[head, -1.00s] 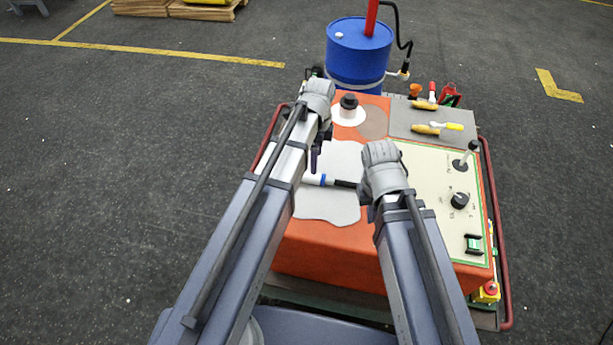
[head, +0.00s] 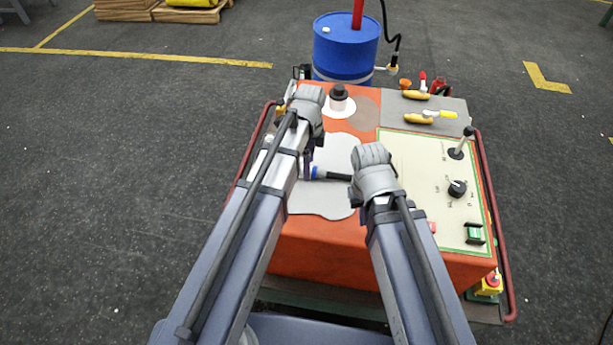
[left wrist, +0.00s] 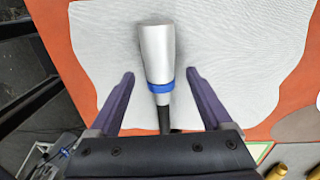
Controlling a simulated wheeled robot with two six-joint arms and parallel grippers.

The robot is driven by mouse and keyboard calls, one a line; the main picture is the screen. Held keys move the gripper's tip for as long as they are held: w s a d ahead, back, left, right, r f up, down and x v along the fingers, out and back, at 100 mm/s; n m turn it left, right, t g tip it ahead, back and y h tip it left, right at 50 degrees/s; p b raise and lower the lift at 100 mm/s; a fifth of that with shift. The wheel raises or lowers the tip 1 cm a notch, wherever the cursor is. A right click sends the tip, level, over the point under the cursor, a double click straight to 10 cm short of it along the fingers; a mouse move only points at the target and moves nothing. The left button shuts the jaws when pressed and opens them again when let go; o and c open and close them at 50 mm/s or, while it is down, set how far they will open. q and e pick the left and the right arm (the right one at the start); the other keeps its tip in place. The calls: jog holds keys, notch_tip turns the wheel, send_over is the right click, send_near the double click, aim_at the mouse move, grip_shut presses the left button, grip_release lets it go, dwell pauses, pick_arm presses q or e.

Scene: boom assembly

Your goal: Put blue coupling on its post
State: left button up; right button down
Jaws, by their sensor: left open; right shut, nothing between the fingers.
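The blue coupling (left wrist: 158,60) is a silver cylinder with a blue ring and a black tail. It lies on the pale patch; its ring and dark tail show in the head view (head: 316,172), the rest behind my left gripper. My left gripper (left wrist: 160,74) is open, one finger on each side of the coupling, with gaps on both sides. In the head view my left gripper (head: 307,168) is over the coupling. My right gripper (head: 357,190) is shut and empty, close to the dark tail's right end. A black-topped post (head: 339,92) stands on a white round patch farther back.
A control panel (head: 410,160) with a lever and knob is at the right. Yellow-handled tools (head: 418,119) lie on a grey plate behind it. A blue drum (head: 345,50) stands beyond the orange top (head: 300,240). Red rails flank the cart.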

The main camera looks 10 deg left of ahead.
pick_arm(q)
notch_tip(320, 180, down, 2)
jog(key=shift+s+f+b, duration=0.1)
jog(key=shift+b, duration=0.5)
grip_shut()
dwell(0.4)
